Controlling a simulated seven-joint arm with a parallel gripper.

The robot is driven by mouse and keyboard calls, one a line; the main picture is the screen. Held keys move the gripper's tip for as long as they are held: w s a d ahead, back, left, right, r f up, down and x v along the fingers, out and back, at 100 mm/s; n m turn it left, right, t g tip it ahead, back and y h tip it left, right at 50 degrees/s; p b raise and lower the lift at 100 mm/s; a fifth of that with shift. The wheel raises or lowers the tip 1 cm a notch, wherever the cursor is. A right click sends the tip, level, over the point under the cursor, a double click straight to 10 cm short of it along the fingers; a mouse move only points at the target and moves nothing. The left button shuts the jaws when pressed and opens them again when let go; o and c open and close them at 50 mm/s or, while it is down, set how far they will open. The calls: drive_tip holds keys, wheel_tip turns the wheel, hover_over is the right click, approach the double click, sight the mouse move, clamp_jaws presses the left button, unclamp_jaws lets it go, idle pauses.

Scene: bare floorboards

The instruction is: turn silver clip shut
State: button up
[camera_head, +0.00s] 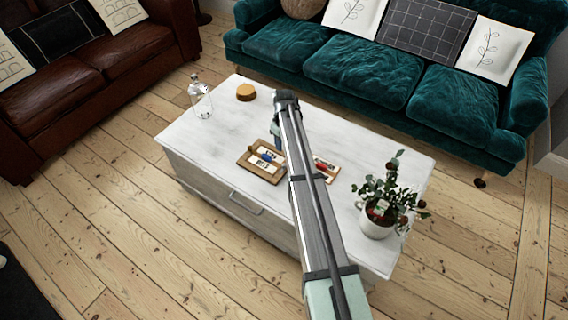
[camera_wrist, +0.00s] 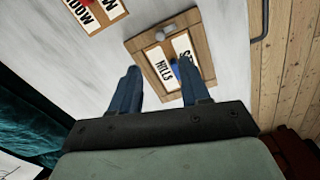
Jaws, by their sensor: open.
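A wooden board (camera_head: 243,161) with white lettered strips lies on the white table; in the wrist view it (camera_wrist: 201,40) is below and beyond my fingers. A small silver-grey piece, which looks like the silver clip (camera_wrist: 166,33), is at the board's upper edge in the wrist view. Whether it is turned open or shut is unclear. A blue piece (camera_wrist: 175,68) is near the lettered strips, close to my right-hand finger. My gripper (camera_wrist: 160,72) is open, its two blue fingers apart with nothing held between them. In the head view my arm partly hides the gripper (camera_head: 277,138).
A second board (camera_head: 326,163) with a red piece lies right of my arm. A potted plant (camera_head: 377,222) stands at the table's right end. A glass bottle (camera_head: 200,100) and a round yellow-brown item (camera_head: 246,92) stand at the far left.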

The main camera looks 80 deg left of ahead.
sight(284, 164)
wheel_tip(284, 164, down, 14)
drive_tip(key=shift+r, duration=0.2)
idle(0.4)
drive_tip(key=shift+c, duration=0.4)
clamp_jaws()
